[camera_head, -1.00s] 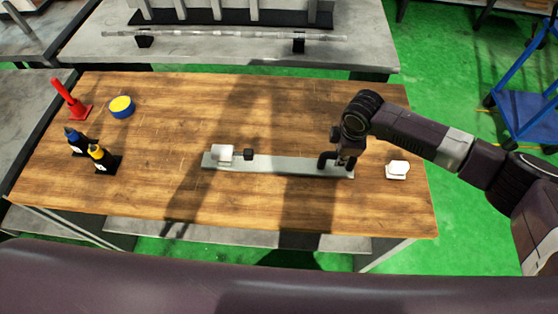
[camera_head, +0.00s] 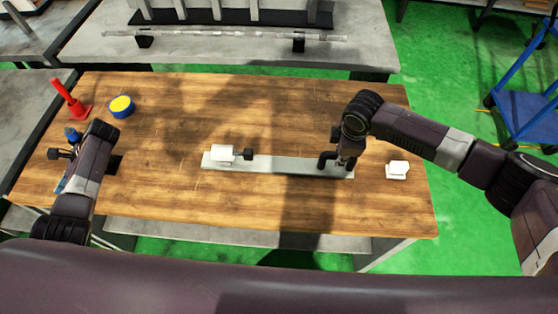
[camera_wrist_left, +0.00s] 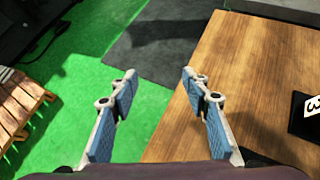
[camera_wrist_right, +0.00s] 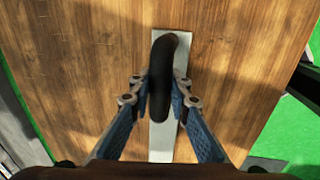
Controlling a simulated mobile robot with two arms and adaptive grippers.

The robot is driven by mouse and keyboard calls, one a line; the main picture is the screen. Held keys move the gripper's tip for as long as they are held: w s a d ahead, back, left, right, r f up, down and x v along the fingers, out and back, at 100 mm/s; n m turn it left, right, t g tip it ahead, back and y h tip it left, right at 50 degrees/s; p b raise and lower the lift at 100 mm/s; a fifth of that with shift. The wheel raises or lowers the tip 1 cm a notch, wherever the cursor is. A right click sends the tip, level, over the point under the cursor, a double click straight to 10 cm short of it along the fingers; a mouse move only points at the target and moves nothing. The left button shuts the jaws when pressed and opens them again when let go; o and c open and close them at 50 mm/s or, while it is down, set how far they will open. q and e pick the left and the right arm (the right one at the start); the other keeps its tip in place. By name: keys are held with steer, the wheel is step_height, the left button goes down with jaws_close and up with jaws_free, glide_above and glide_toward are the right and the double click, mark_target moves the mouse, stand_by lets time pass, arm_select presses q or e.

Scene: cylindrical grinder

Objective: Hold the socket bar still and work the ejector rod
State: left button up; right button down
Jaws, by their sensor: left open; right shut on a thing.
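The socket bar (camera_head: 290,166) is a long flat grey bar lying on the wooden table. A white block (camera_head: 221,152) sits on its left end, with a small dark knob (camera_head: 248,154) at the block's right side. I cannot tell which part is the ejector rod. A black curved handle (camera_head: 325,157) rises from the bar's right end. My right gripper (camera_wrist_right: 160,92) is shut on this black handle (camera_wrist_right: 162,65), its fingers on either side. My left gripper (camera_wrist_left: 159,76) is open and empty over the table's left edge, far from the bar.
A red stand (camera_head: 75,108), a blue-yellow round tin (camera_head: 121,106) and a blue-topped item (camera_head: 72,134) stand at the table's left, near my left arm. A small white block (camera_head: 397,170) lies right of the bar. The table's middle front is clear.

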arm_select(q)
steer(key=w+d+r+m+t+h, duration=0.25)
steer(key=w+d+r, duration=0.35)
steer(key=w+d, duration=0.3)
steer(key=w+d+r+m+t+h, duration=0.1)
steer(key=w+d+r+t+h, duration=0.15)
steer(key=w+d+r, duration=0.7)
steer(key=m+t+h, duration=0.1)
steer(key=m+h, duration=0.1)
steer(key=h, duration=0.2)
glide_above(228, 149)
steer(key=a, duration=0.1)
steer(key=f, duration=0.8)
steer(key=shift+w+f, duration=0.25)
steer(key=shift+f, duration=0.05)
steer(key=shift+s+d+f, duration=0.15)
steer(key=shift+d, duration=0.2)
steer(key=shift+s+d+f, duration=0.1)
steer(key=shift+d+f, duration=0.1)
steer(key=shift+f, duration=4.25)
